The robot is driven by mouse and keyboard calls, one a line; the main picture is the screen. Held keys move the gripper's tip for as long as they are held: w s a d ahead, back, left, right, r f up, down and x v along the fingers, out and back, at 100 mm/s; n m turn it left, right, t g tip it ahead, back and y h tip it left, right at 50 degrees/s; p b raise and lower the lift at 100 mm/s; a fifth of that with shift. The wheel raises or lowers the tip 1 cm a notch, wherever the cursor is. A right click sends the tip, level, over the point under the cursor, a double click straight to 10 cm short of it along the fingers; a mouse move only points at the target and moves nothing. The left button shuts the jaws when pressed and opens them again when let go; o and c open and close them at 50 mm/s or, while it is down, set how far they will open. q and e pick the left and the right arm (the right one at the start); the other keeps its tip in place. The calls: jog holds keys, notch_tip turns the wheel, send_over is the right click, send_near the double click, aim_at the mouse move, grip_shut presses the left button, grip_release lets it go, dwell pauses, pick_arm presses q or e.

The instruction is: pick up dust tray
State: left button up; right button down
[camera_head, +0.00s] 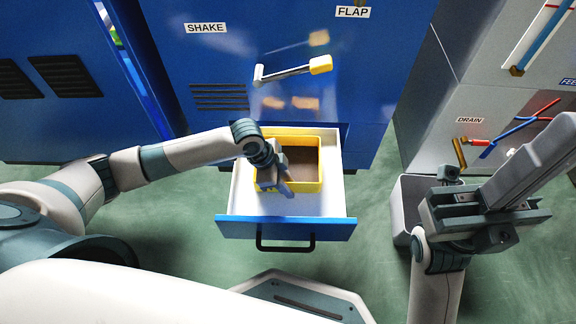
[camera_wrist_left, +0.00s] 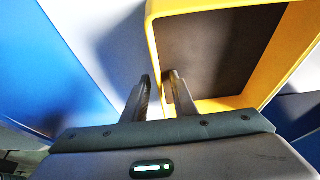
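The dust tray (camera_head: 308,187) is a yellow-rimmed rectangular box with a brown inside. It sits in the open white-lined drawer (camera_head: 338,195) of the blue machine. My left gripper (camera_head: 286,186) is over the tray's left and front part. In the left wrist view, the fingers of the left gripper (camera_wrist_left: 159,84) stand on either side of a yellow wall of the tray (camera_wrist_left: 157,45), with a narrow gap between them. Contact with the wall is not clear. My right arm's end (camera_head: 470,215) is at the right, away from the drawer; its fingers cannot be made out.
The drawer front (camera_head: 285,228) is blue with a black handle (camera_head: 285,243). A lever with a yellow grip (camera_head: 321,65) sticks out above the drawer. A grey bin (camera_head: 402,210) stands to the right, partly behind my right arm.

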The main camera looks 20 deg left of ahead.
pick_arm(q)
grip_shut()
jog(key=shift+w+r, duration=0.1)
dwell(1.3)
